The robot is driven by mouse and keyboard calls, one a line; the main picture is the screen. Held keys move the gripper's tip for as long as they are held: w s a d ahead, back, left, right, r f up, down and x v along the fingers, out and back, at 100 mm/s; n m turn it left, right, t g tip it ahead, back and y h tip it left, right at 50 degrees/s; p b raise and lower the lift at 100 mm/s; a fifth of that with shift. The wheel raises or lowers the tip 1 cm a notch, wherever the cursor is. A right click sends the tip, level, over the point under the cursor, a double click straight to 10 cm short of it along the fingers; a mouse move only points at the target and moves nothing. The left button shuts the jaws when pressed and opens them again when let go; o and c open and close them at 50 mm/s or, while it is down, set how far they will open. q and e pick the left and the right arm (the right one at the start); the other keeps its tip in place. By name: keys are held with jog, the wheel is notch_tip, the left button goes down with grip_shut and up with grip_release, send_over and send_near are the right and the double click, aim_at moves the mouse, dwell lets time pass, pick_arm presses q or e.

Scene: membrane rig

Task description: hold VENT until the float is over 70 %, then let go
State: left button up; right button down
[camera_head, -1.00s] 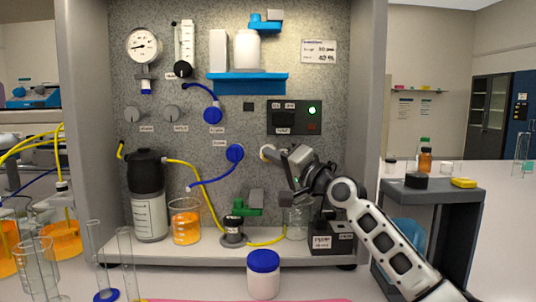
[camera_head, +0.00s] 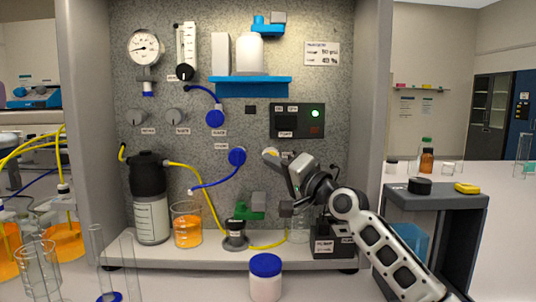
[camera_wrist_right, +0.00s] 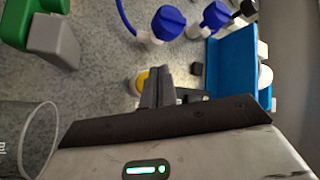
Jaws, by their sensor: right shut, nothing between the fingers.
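The VENT button (camera_head: 270,152) appears as a pale yellow round button on the speckled panel, its label mostly hidden by my gripper. In the right wrist view a yellow edge of it (camera_wrist_right: 142,80) shows beside the fingers. My right gripper (camera_head: 272,158) is shut and empty, its fingertips at the button in the picture. I cannot tell whether they touch or press it. The clear float tube (camera_head: 187,43) stands upright at the panel's upper left, with a black knob below. Its float and scale are too small to read. My left gripper is out of view.
A blue valve (camera_head: 237,157) sits left of the button. The pump switch box (camera_head: 297,120) with a green light is above. Below are a green clamp (camera_head: 250,207), a beaker of orange liquid (camera_head: 187,225) and a black-topped vessel (camera_head: 150,205). A blue-lidded jar (camera_head: 265,278) stands in front.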

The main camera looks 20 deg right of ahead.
jog(key=shift+d+f, duration=0.1)
jog(key=shift+f, duration=0.6)
pick_arm(q)
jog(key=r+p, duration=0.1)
jog(key=p, duration=0.1)
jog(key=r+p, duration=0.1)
jog(key=p, duration=0.1)
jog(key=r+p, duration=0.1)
jog(key=p, duration=0.1)
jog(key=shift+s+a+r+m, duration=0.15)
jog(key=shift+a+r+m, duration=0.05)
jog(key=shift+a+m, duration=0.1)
pick_arm(e)
jog(key=s, duration=0.3)
jog(key=s+a, duration=0.1)
jog(key=shift+s+r, duration=0.15)
jog(key=shift+s, duration=0.25)
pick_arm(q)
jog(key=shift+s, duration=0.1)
pick_arm(e)
jog(key=shift+s+d, duration=0.1)
